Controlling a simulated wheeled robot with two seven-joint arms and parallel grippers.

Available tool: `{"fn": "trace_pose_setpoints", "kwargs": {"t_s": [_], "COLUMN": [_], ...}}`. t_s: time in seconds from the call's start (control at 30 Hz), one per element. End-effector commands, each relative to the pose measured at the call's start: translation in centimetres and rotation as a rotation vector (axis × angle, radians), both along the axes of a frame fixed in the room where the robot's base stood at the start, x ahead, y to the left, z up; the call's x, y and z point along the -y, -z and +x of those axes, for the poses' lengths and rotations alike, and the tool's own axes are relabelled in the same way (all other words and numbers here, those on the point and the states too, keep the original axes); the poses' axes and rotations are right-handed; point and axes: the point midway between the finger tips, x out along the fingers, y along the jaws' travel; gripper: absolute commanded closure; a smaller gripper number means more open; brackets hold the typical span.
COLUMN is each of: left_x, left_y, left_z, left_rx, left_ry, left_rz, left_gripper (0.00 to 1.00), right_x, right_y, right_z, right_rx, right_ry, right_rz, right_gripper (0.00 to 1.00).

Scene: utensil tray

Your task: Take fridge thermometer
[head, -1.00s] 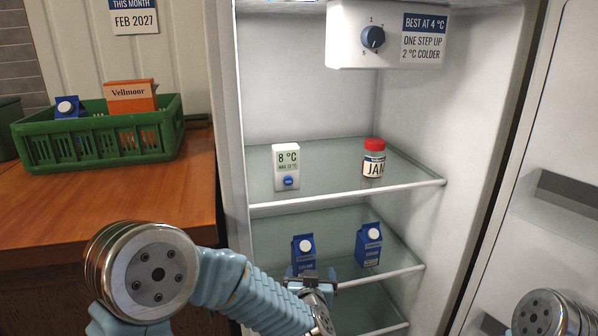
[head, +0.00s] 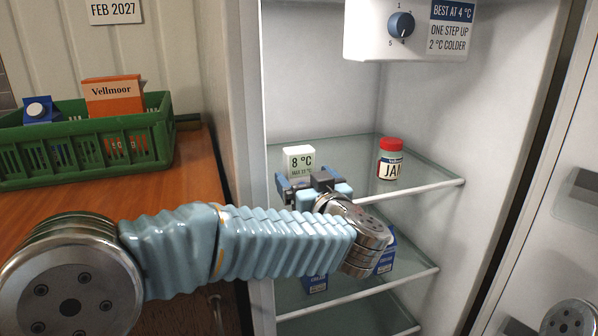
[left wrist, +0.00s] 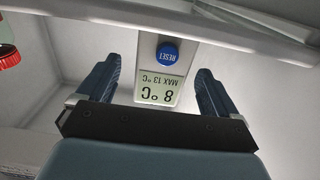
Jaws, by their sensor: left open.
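The fridge thermometer (head: 300,160) is a small white box with a display reading 8 °C and MAX 13 °C. It stands on the upper glass shelf. My left gripper (head: 304,184) is in front of it in the head view and hides its lower part. In the left wrist view the thermometer (left wrist: 160,78) appears upside down, with its blue RESET button, between the two open fingers (left wrist: 158,88). A gap shows on each side, so the fingers do not grip it. My right gripper is not in view.
Blue cartons (head: 316,283) are on the shelf below, partly behind my arm. A control box (head: 408,30) hangs above. A green crate (head: 85,150) sits on the wooden counter at left.

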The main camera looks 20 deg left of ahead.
Motion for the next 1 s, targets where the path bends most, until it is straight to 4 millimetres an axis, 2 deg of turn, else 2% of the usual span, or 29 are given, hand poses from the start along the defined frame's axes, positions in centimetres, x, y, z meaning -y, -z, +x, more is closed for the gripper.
{"fn": "trace_pose_setpoints", "kwargs": {"t_s": [0.23,0.4,0.67,1.0], "left_x": [-2.1,-3.1,-3.2,-3.2], "left_y": [-1.1,-0.9,-0.9,-0.9], "left_z": [2.5,4.2,4.4,4.3], "left_rx": [0.001,0.0,0.001,0.001], "left_ry": [-0.003,-0.001,0.001,0.001], "left_rz": [-0.002,-0.001,-0.001,-0.001], "left_gripper": [0.06,0.06,0.08,0.6], "right_x": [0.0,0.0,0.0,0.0], "right_y": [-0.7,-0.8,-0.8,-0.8], "right_z": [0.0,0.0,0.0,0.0], "right_rx": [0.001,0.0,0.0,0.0], "right_ry": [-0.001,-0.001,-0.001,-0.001], "right_rz": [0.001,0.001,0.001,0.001], "right_gripper": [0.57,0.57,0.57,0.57]}}
